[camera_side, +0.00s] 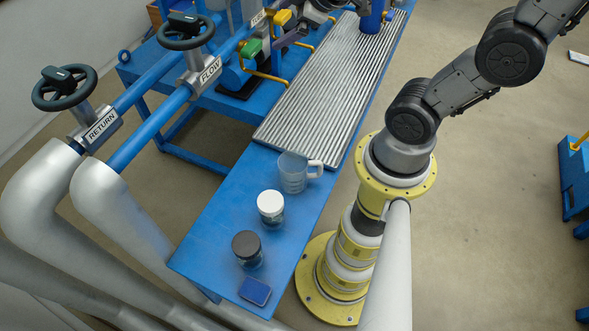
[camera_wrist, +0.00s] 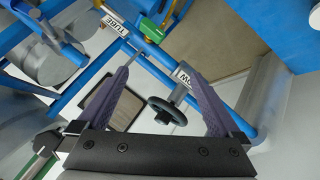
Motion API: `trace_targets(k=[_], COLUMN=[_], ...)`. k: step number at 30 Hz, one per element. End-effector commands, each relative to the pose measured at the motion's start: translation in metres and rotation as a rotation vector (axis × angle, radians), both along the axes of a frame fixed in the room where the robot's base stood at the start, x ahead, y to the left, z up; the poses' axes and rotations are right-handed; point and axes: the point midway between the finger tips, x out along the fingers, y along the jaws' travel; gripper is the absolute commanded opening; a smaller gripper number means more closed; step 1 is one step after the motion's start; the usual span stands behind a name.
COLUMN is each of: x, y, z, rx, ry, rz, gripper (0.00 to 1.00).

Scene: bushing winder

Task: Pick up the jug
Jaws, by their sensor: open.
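The jug (camera_side: 292,175) is a clear, see-through measuring jug with a pale handle on its right side. It stands upright on the blue bench (camera_side: 222,232), just in front of the ribbed grey tray, in the side view. The jug does not show in the wrist view. My gripper (camera_wrist: 155,73) is open and empty, with its two purple fingers spread apart. It is at the top of the side view, partly cut off by the frame edge, well away from the jug and near the piping.
A white-lidded jar (camera_side: 271,204), a dark-lidded jar (camera_side: 247,246) and a small blue box (camera_side: 255,291) stand nearer than the jug. The ribbed tray (camera_side: 330,85) lies behind it. Handwheels (camera_side: 65,87) and blue pipes rise on the left. A handwheel (camera_wrist: 167,110) appears beyond my fingers.

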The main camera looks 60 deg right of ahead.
Motion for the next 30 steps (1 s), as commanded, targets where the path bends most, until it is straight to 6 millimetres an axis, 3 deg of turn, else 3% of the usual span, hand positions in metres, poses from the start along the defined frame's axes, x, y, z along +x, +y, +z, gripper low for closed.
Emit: trace_targets(k=[3, 7, 11, 15, 22, 30], x=[0.012, 0.008, -0.015, -0.053, -0.108, -0.116], y=[-0.017, -0.025, -0.023, -0.012, -0.001, -0.002], z=[-0.052, -0.111, -0.168, -0.218, -0.264, -0.277], rx=[-0.044, -0.007, 0.111, 0.296, 0.538, 0.586], ry=[0.109, 0.221, 0.326, 0.415, 0.513, 0.516], rz=[0.097, 0.211, 0.297, 0.340, 0.257, 0.201], gripper=[1.00, 1.00, 1.00, 1.00, 1.00, 1.00])
